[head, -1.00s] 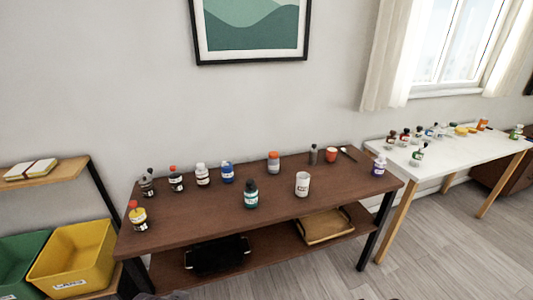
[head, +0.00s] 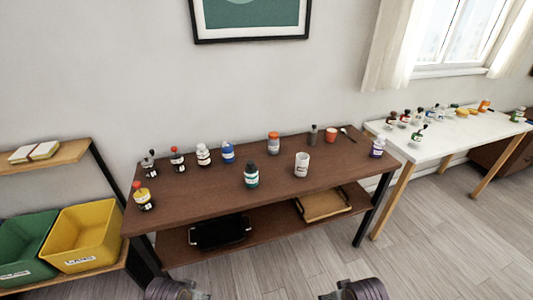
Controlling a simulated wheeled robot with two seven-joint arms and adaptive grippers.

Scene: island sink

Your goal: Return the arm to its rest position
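Parts of my two arms show at the bottom edge of the head view, one left of the middle and one right of it. My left gripper (head: 200,295) shows only as a small grey piece at the frame's edge. My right gripper (head: 330,295) shows likewise. Their fingertips are not clearly visible, so I cannot tell whether they are open or shut. Both are low in front of the brown table (head: 215,203) and appear apart from it. No held object is visible at either one.
Several small bottles, including a teal one (head: 251,175), a white cup (head: 301,164) and a red cup (head: 331,135), stand on the brown table. A white table (head: 430,146) is at right. Yellow (head: 85,235) and green (head: 22,245) bins are at left. Floor is clear in front.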

